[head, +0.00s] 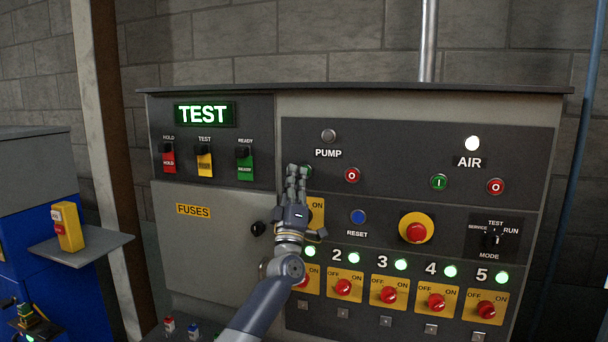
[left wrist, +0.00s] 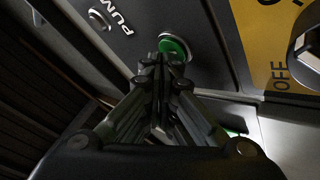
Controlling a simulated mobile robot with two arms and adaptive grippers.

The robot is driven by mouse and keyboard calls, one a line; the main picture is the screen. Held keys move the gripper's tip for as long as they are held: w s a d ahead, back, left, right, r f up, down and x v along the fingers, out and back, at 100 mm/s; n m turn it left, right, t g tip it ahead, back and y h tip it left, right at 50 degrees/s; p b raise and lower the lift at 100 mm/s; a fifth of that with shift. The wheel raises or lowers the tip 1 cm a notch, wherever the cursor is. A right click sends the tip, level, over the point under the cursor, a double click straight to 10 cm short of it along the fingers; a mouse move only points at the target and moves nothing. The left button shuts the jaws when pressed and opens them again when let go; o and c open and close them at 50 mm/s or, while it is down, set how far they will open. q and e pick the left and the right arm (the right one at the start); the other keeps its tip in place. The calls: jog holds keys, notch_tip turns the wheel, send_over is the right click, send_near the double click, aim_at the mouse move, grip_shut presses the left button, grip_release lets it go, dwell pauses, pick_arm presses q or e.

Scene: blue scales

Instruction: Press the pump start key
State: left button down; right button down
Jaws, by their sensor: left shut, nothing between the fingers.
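The pump start key is a round green button below and left of the PUMP label. In the left wrist view the green button (left wrist: 174,47) shows just beyond my fingertips. My left gripper (head: 297,170) is shut and empty, right in front of the button and covering most of it in the head view. The closed fingers also show in the left wrist view (left wrist: 160,65). I cannot tell whether the fingertips touch the button. The PUMP lamp (head: 328,135) is grey and unlit. The red pump stop button (head: 352,175) sits to the right. My right gripper is not in view.
The AIR lamp (head: 473,143) glows white above a green (head: 438,182) and a red button (head: 495,187). A red emergency button (head: 416,231), a blue reset button (head: 358,217) and several rotary switches lie lower. The display (head: 204,114) reads TEST.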

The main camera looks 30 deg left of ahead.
pick_arm(q)
jog(key=shift+w, duration=0.2)
dwell(0.6)
jog(key=shift+s+d+p, duration=0.2)
jog(key=shift+s+p, duration=0.35)
jog(key=shift+s, duration=0.25)
jog(key=s+p, duration=0.2)
jog(key=s+d+p, duration=0.1)
jog(key=s+p, duration=0.1)
jog(key=shift+s, duration=0.4)
